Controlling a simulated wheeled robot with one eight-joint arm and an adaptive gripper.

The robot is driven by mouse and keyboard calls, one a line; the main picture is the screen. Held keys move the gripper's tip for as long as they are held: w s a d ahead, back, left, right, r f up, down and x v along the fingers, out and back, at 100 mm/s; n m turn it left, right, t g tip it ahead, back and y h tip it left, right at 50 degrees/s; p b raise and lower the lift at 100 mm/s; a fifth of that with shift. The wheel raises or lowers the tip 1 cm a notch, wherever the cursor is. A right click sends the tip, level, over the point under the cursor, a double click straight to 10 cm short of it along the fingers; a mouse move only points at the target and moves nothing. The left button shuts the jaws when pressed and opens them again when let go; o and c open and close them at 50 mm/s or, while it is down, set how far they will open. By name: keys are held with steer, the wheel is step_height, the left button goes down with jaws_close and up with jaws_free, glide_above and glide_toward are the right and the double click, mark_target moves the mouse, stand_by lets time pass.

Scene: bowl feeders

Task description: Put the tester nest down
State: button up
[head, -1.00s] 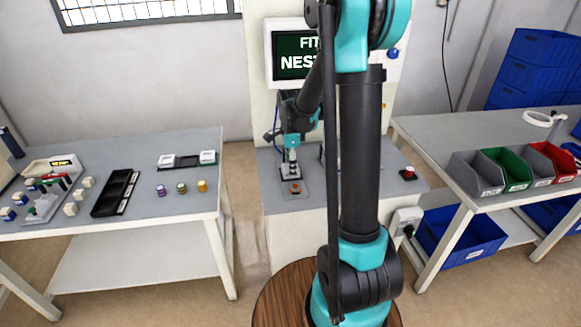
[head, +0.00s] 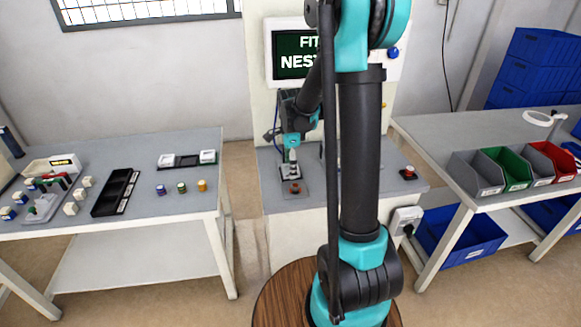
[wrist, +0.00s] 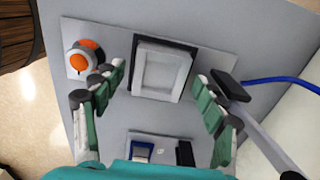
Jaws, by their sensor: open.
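The tester nest (wrist: 138,77) is a pale square tray with a raised rim and an empty recess, in the wrist view. It lies flat in or against a dark square frame (wrist: 165,42) on a light plate on the grey bench. My gripper (wrist: 161,80) is open, its green-padded fingers on the left and right of the nest. The wrist view shows a narrow gap at the left finger; contact on the right is unclear. In the head view my gripper (head: 290,164) is low over the tester bench, and the nest is too small to make out clearly.
An orange button (wrist: 80,60) sits left of the nest. A blue cable (wrist: 285,80) runs at the right. A second plate (wrist: 160,148) with small parts lies nearer. The screen (head: 292,55) is partly hidden by my arm. Side tables (head: 140,205) stand left and right.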

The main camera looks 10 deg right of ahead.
step_height(320, 180, up, 11)
steer(key=s+d+f+n+t, duration=0.2)
steer(key=s+f+n, duration=0.3)
steer(key=s+n, duration=0.4)
steer(key=s+d+f+n+t, duration=0.2)
steer(key=s+f+n, duration=0.3)
steer(key=s+n, duration=0.4)
steer(key=s, duration=0.4)
steer(key=shift+f, duration=0.3)
steer(key=shift+c, duration=0.6)
